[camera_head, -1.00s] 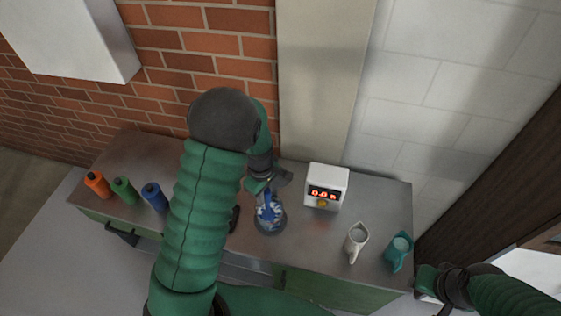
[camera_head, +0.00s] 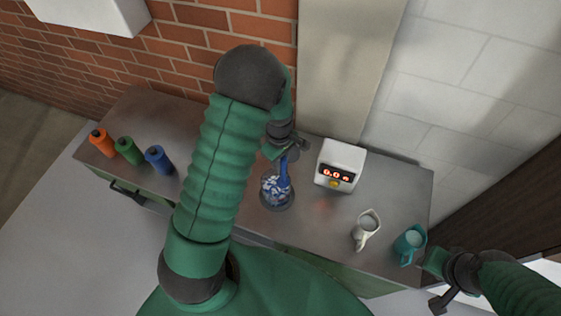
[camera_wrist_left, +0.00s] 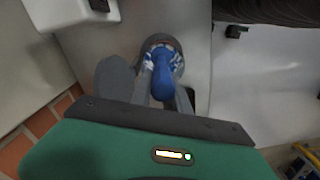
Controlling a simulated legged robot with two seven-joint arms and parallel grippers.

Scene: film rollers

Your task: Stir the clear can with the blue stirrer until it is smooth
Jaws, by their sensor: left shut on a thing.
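The clear can (camera_head: 278,199) stands on the metal counter and holds a streaky blue and white mix. The blue stirrer (camera_head: 284,172) stands in the can, its lower end down in the mix. My left gripper (camera_head: 284,150) is above the can, shut on the top of the stirrer. In the left wrist view the blue stirrer (camera_wrist_left: 161,76) runs from between the fingers down into the can (camera_wrist_left: 176,58). My right gripper (camera_head: 432,281) hangs beside the counter's right end, away from the can; its fingers are too unclear to judge.
A white box with a red display (camera_head: 340,166) stands right of the can. A white jug (camera_head: 366,230) and a teal jug (camera_head: 408,246) stand near the right end. Orange (camera_head: 102,143), green (camera_head: 129,151) and blue (camera_head: 158,160) bottles stand at the left.

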